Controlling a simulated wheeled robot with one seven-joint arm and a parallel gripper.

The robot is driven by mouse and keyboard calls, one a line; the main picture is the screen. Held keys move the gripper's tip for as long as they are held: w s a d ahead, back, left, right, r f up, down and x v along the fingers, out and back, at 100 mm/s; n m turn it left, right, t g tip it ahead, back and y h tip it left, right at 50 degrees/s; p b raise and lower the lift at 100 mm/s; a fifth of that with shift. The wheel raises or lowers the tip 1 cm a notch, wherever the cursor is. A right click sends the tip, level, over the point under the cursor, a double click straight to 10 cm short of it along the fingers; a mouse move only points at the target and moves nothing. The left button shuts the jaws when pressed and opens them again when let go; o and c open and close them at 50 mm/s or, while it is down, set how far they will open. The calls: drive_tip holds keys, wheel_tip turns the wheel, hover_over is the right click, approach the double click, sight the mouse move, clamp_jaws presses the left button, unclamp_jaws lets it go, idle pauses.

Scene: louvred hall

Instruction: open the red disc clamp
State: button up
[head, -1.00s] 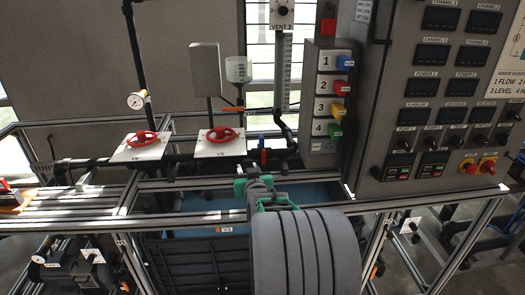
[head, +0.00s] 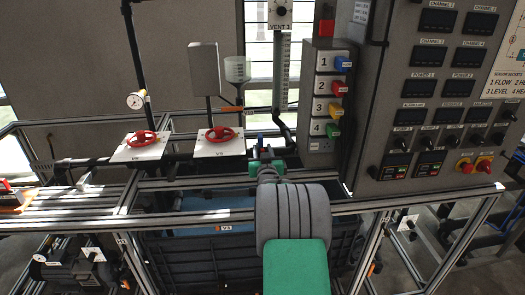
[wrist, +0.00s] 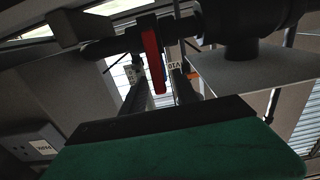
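A red flat handle (wrist: 153,62) hangs from a dark pipe fitting in the wrist view, beside a small tag reading V10. I cannot tell for sure that it is the disc clamp. Two red handwheels sit on white plates in the head view: one at left (head: 140,138), one nearer the middle (head: 216,134). My gripper (head: 266,166), with green parts, is at the pipe right of the middle handwheel and hides part of the fittings there. Its fingertips are not clear, and in the wrist view a green and black part of my own fills the bottom.
A grey control panel (head: 395,160) with switches and displays stands close at right. A strip of numbered coloured switches (head: 327,100) is beside it. A metal frame rail (head: 200,217) and a blue-lined black tank (head: 195,245) lie below.

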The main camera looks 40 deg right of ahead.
clamp_jaws()
idle(1.2)
